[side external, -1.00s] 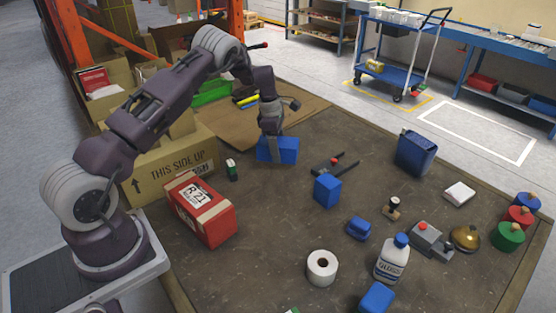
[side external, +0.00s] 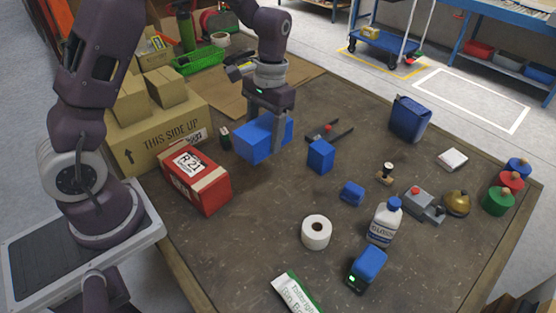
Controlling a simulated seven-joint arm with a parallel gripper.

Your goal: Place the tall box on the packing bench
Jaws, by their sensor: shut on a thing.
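My gripper (side external: 268,122) is at the back middle of the bench, pointing down. It is shut on a blue box (side external: 258,143), the largest plain blue box in view and likely the tall box. One finger shows against the box's right side; the other is mostly hidden. The box's long side lies across the view. I cannot tell whether its underside touches the bench. The packing bench (side external: 262,215) is a dark, worn top with a wooden edge.
A red R21 box (side external: 196,182) and a small dark-green item (side external: 224,137) stand to the left. A smaller blue box (side external: 321,156) and a black forked tool (side external: 326,132) are to the right. A paper roll (side external: 316,232) is in front. Bare bench lies between the red box and roll.

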